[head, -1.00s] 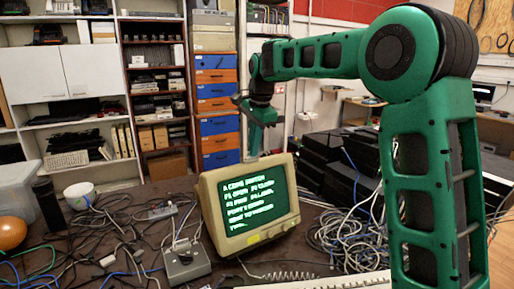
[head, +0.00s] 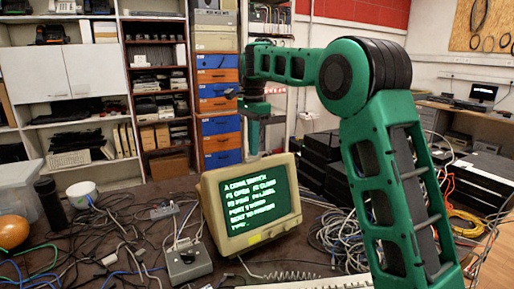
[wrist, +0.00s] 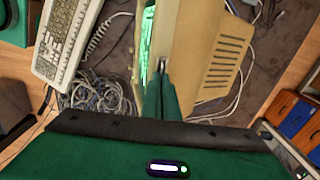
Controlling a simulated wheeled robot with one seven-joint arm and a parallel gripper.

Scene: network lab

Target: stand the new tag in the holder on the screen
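The screen is a beige monitor (head: 250,206) with green text, standing on the cluttered table. Its casing fills the middle of the wrist view (wrist: 205,50). My gripper (head: 253,148) points down over the top of the monitor in the head view. In the wrist view its two green fingers (wrist: 161,72) lie close together, with a small pale sliver between the tips that looks like the new tag seen edge-on. The tag's face is not visible. I cannot make out the holder, and cannot tell whether the tips touch the monitor.
A grey switch box (head: 187,263) stands left of the monitor among loose cables. A keyboard (wrist: 68,35) lies in front of it. Black equipment (head: 318,160) and a cable heap (head: 340,240) are to the right. A white mug (head: 82,194) is at the left.

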